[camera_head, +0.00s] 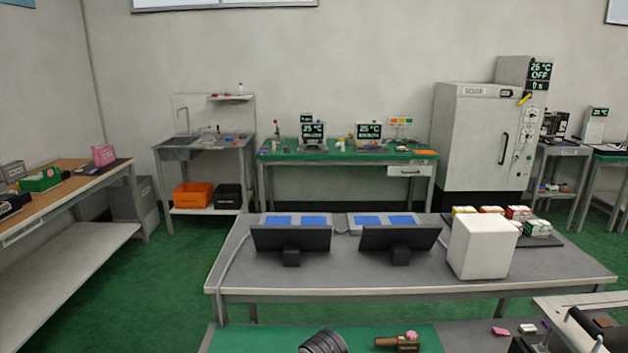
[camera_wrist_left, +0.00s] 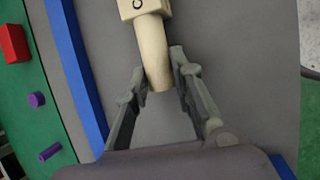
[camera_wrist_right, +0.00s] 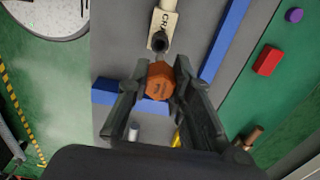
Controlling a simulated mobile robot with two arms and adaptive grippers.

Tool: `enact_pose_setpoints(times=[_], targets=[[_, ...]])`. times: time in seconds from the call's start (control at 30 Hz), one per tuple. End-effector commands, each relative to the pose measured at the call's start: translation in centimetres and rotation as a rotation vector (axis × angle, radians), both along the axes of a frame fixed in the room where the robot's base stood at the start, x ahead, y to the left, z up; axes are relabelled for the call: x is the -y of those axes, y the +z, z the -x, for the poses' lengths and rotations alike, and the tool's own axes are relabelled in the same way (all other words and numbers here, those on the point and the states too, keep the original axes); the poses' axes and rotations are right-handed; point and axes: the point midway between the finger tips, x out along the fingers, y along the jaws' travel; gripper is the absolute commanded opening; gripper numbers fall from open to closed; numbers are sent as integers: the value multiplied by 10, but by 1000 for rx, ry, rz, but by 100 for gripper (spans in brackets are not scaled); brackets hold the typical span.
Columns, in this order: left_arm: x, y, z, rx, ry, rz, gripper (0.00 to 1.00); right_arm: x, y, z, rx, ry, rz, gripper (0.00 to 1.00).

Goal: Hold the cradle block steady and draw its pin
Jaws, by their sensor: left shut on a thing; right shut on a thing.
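The cradle block (camera_wrist_left: 132,9) is cream with dark lettering, cut off by the top edge of the left wrist view; it also shows in the right wrist view (camera_wrist_right: 160,28). My left gripper (camera_wrist_left: 158,68) is shut on this handle. In the right wrist view my right gripper (camera_wrist_right: 161,76) is shut on an orange-brown faceted knob (camera_wrist_right: 160,88), apparently the pin's head. A dark round part (camera_wrist_right: 159,41) shows at the block's near end, just beyond the knob. How far the pin sits in the block cannot be told. The head view shows neither gripper.
Blue rails (camera_wrist_left: 75,75) border the grey surface; another blue bar (camera_wrist_right: 117,92) lies by the right gripper. A red block (camera_wrist_right: 267,60) and a purple piece (camera_wrist_right: 294,15) lie on the green strip. A grey table (camera_head: 370,275) with two dark screens stands ahead.

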Motion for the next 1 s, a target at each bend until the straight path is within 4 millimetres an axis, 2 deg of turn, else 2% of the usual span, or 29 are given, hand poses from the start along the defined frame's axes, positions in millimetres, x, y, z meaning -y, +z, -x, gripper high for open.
enact_pose_setpoints(times=[0.37,0.67,0.87,1.0], targets=[[0,0,0,0,0,0,46,0,0,0,0,0,0,0],[0,1,0,1,0,0,46,0,0,0,0,0,0,0],[-8,18,2,4,1,0,46,0,0,0,0,0,0,0],[-19,44,7,6,1,0,46,0,0,0,0,0,0,0]])
